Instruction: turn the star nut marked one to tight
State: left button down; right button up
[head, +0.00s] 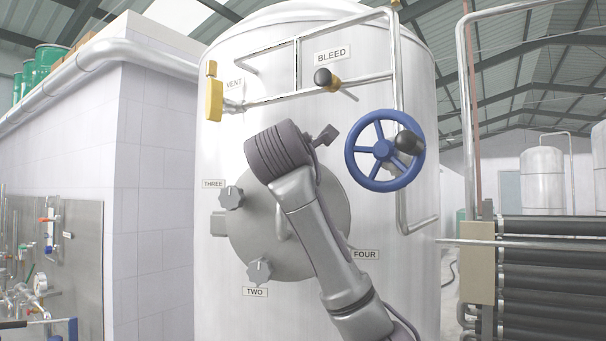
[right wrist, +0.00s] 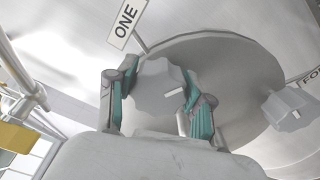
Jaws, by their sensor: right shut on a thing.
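The grey star nut marked one (right wrist: 152,92) sits at the rim of the round grey hatch (right wrist: 235,75), beside its ONE label (right wrist: 127,20), in the right wrist view. A pale mark shows on its face. My right gripper (right wrist: 160,76) has its two teal-padded fingers on either side of the nut, shut on it. In the head view my right arm comes up from the lower right and hides this nut and its label. The hatch (head: 250,228) shows behind the arm. My left gripper is not in view.
Star nuts three (head: 231,198) and two (head: 259,271) sit on the hatch rim; nut four shows in the wrist view (right wrist: 288,106). A blue handwheel (head: 384,150) stands right of my wrist. The bleed valve (head: 325,79) and yellow-handled vent valve (head: 214,98) are above.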

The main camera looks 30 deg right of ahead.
jog(key=m, duration=0.2)
jog(key=m+b, duration=0.1)
jog(key=m, duration=0.1)
jog(key=m+b, duration=0.1)
jog(key=m, duration=0.1)
jog(key=shift+f, duration=0.3)
jog(key=m+b, duration=0.1)
jog(key=m, duration=0.5)
jog(key=shift+w+f, duration=0.1)
jog(key=shift+f, duration=0.05)
jog(key=shift+m, duration=0.3)
jog(key=o, duration=1.2)
jog(key=shift+c, duration=0.2)
jog(key=shift+a, duration=0.1)
jog(key=v, duration=1.2)
